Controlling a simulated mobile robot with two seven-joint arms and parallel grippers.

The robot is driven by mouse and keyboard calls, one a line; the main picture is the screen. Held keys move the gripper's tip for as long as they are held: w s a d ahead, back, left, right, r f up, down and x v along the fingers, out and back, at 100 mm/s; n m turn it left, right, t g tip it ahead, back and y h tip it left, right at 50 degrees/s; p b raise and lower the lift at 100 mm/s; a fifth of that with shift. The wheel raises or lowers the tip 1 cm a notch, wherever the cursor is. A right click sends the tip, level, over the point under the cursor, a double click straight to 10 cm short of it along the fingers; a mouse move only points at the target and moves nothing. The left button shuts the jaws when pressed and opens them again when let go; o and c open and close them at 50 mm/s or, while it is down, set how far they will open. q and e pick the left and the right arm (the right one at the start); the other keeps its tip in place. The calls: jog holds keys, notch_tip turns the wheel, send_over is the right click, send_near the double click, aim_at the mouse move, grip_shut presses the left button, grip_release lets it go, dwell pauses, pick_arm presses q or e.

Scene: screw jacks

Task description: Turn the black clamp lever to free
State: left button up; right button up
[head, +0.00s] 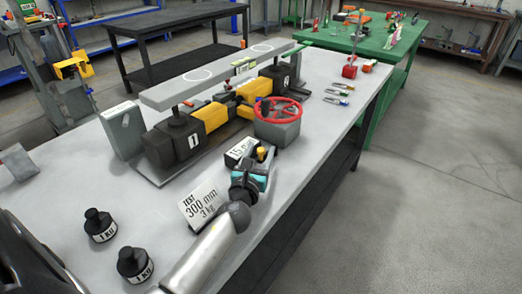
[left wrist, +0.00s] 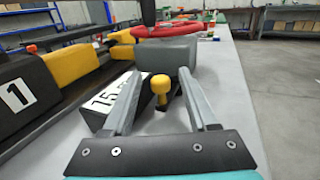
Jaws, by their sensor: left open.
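My left gripper (head: 264,160) is open, its arm coming up from the bottom of the head view. In the left wrist view its two grey fingers (left wrist: 158,76) stand apart. A yellow knob (left wrist: 160,84) on a short yellow stem shows between them, and I see no contact. The knob (head: 261,152) also shows in the head view, partly behind the gripper. Next to it is a dark block with a white 15 label (left wrist: 113,101). A dark part beside the knob may be the black clamp lever; I cannot tell its shape or angle. My right gripper is not in view.
A red handwheel (head: 278,110) on a grey box stands just beyond the gripper. Black jack bodies (head: 172,143) with yellow parts stand behind, under a long grey beam (head: 215,75). A white TEST card (head: 203,204) and black weights (head: 100,225) are nearer. The right table edge is close.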

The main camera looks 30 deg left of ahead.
pick_arm(q)
jog(key=shift+w+a, duration=0.15)
jog(key=shift+w, duration=0.45)
jog(key=shift+c, duration=0.3)
grip_shut()
dwell(0.8)
